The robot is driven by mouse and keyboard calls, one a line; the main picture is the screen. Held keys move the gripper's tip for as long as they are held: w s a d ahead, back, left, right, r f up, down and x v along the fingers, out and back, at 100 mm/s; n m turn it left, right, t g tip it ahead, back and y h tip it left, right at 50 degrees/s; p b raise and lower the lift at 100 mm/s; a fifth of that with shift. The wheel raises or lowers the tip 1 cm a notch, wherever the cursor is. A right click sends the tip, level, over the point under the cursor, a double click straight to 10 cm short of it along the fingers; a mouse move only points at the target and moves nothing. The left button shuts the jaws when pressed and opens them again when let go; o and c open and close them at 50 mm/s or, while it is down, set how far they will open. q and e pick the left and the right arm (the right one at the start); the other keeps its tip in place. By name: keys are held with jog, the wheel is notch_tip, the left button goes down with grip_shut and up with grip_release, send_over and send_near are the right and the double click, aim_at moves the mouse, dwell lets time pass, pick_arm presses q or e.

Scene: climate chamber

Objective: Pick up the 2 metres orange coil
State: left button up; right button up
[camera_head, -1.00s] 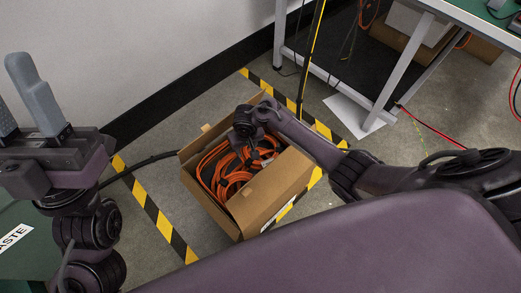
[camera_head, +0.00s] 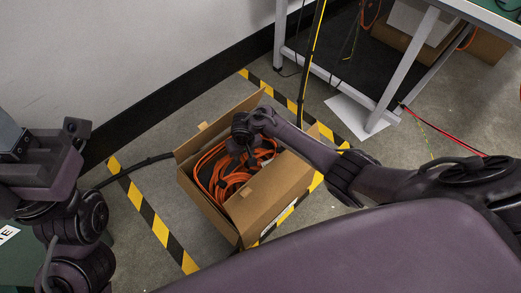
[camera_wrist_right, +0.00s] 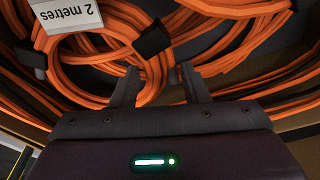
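Orange coils lie in an open cardboard box (camera_head: 266,200) on the floor, in the head view. In the right wrist view, a coil (camera_wrist_right: 88,60) carries a white "2 metres" label (camera_wrist_right: 72,14) and a black tie. My right gripper (camera_head: 243,152) reaches down into the box. In the right wrist view its two fingers (camera_wrist_right: 161,80) are apart, with orange cable just beyond and beside the tips and nothing visibly clamped. My left gripper (camera_head: 8,135) is partly cut off at the left edge; its fingertips are out of the picture.
The box stands inside yellow-black floor tape (camera_head: 150,212). A metal-legged table (camera_head: 408,62) stands at upper right, with a white sheet (camera_head: 352,115) by its leg. A wall is behind. A green surface (camera_head: 20,262) lies at lower left.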

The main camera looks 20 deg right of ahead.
grip_shut()
jog(key=shift+r, duration=0.2)
